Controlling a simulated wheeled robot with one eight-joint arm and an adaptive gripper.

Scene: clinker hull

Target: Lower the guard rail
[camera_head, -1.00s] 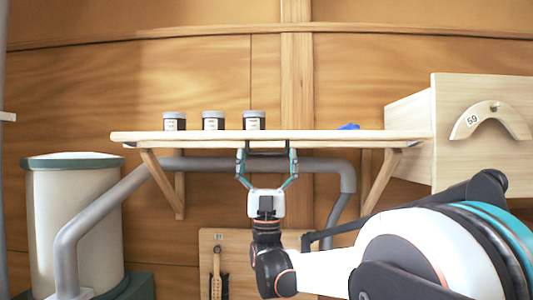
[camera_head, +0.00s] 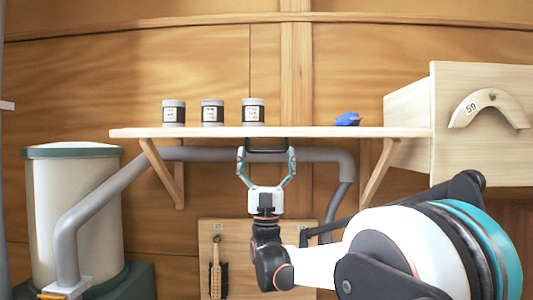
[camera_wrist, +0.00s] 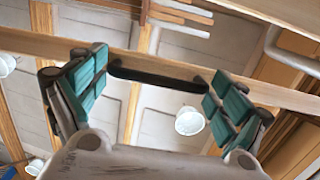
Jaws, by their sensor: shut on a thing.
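The guard rail (camera_head: 350,132) is a long pale wooden strip along the front of the shelf, level from end to end. A black handle (camera_wrist: 155,76) hangs under its middle; it also shows in the head view (camera_head: 267,145). My gripper (camera_head: 267,153) reaches it from below, with teal-padded fingers on either side of the handle, shut on it. In the wrist view the fingers (camera_wrist: 157,80) sit at the handle's two ends.
A blue object (camera_head: 347,119) lies at the shelf's right. A wooden drawer (camera_head: 470,150) juts out further right. A grey pipe (camera_head: 215,154) runs behind my gripper to the left, near a cream bin (camera_head: 75,210). A board with a brush (camera_head: 235,225) hangs below.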

